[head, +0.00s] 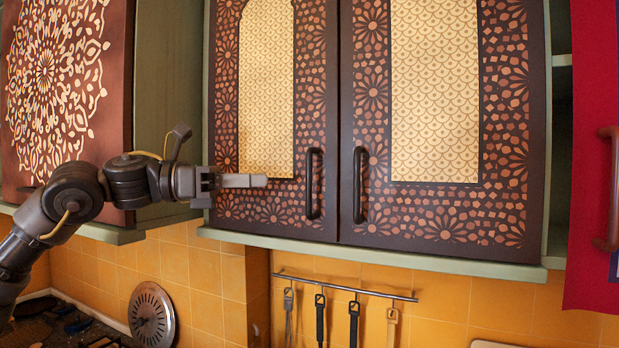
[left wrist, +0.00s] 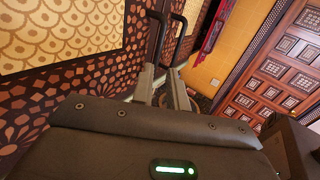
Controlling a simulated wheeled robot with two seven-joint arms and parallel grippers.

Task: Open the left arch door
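The left arch door (head: 266,95) is a closed dark cabinet door with a reddish-brown floral pattern and a cream arched panel. Its dark vertical bar handle (head: 314,184) is at the door's lower right edge. My left gripper (head: 262,181) is in front of the door's lower part, left of the handle and apart from it in the head view. In the left wrist view its two grey fingers (left wrist: 160,78) are parted with nothing between them. The handle (left wrist: 156,38) shows beyond the fingertips. My right gripper is in neither view.
The matching right door (head: 435,100) is closed, with its own handle (head: 359,186) close beside the left one. A medallion-patterned cabinet door (head: 55,85) stands at left. Below, a rail (head: 345,289) holds hanging utensils against orange tiles.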

